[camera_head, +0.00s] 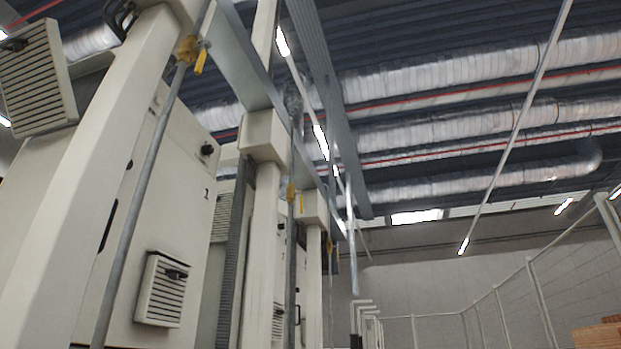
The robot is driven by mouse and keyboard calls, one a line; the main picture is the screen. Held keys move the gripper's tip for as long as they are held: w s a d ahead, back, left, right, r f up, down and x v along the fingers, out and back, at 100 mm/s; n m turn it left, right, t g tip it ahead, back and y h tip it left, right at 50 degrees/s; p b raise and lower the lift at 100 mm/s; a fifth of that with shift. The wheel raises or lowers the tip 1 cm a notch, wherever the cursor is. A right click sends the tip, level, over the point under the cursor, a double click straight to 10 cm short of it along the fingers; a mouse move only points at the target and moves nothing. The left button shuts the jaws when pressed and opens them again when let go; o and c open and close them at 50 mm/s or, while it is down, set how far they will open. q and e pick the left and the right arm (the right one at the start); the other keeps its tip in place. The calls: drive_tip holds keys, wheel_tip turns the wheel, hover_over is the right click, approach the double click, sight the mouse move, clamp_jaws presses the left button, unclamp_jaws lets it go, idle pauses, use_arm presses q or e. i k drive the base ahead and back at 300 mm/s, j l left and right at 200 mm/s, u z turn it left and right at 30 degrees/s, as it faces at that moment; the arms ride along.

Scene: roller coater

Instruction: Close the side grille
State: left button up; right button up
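A cream louvered grille (163,291) with a dark handle at its top sits low on the large cream cabinet panel (170,190). Its side edge shows, and I cannot tell whether it stands open or is flush. A second louvered grille (38,78) is at the upper left, tilted in the picture, with its side face visible. I cannot tell which of the two is the side grille. Neither of my grippers is in view.
A cream post (75,215) and a grey pipe with a yellow valve (187,50) stand in front of the cabinet. More posts (262,230) follow behind. A mesh fence (505,300) runs along the right. Silver ducts and lamps hang overhead. Wooden boxes (597,336) show at lower right.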

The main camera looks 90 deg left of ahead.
sight(36, 87)
drive_tip(key=l+u, duration=0.2)
drive_tip(key=u, duration=2)
